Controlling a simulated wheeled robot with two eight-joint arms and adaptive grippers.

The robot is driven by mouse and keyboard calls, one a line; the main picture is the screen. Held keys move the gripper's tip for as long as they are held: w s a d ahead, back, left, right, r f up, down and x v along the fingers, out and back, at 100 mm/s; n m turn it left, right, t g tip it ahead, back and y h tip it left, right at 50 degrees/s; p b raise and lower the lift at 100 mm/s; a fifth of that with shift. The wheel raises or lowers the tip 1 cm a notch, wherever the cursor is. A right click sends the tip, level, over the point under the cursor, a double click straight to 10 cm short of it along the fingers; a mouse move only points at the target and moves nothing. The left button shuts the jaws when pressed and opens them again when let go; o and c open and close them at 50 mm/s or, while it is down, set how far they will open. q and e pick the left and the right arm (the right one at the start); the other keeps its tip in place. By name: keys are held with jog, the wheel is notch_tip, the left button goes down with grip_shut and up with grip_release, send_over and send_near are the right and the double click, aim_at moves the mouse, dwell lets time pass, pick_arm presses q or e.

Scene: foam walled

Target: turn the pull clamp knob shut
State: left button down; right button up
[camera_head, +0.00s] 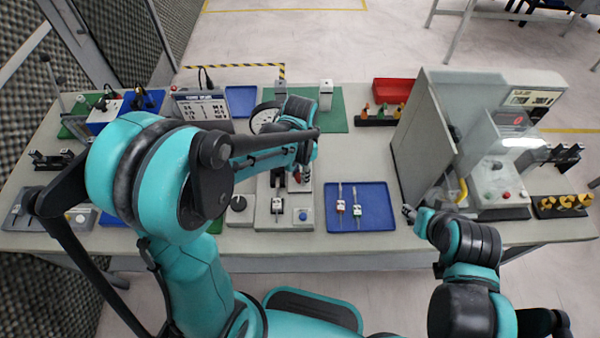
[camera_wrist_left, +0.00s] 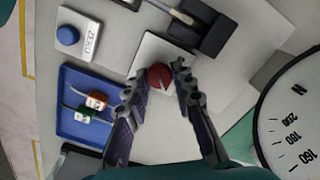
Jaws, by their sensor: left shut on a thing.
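The knob is a red round knob (camera_wrist_left: 159,77) on a pale plate in the left wrist view. My left gripper (camera_wrist_left: 157,76) has a finger on either side of it and is shut on it. In the head view my left gripper (camera_head: 299,172) comes down over the fixture, and my arm hides much of it. A black block (camera_wrist_left: 202,25) with a metal rod sits beside the knob. A large round dial gauge (camera_wrist_left: 297,122) stands on the other side; it shows partly in the head view (camera_head: 263,116). My right gripper (camera_head: 409,212) is above the table's front edge, too small to read.
A blue tray (camera_head: 376,218) with two small connectors lies right of the fixture. A blue button (camera_head: 303,215) is on the box labelled ZERO. A tall grey machine (camera_head: 425,135) stands on the right. A red bin (camera_head: 393,91) is at the back.

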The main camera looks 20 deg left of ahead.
dwell(0.4)
pick_arm(q)
jog(key=c, duration=1.3)
grip_release()
jog(key=shift+o, duration=0.2)
notch_tip(320, 180, up, 12)
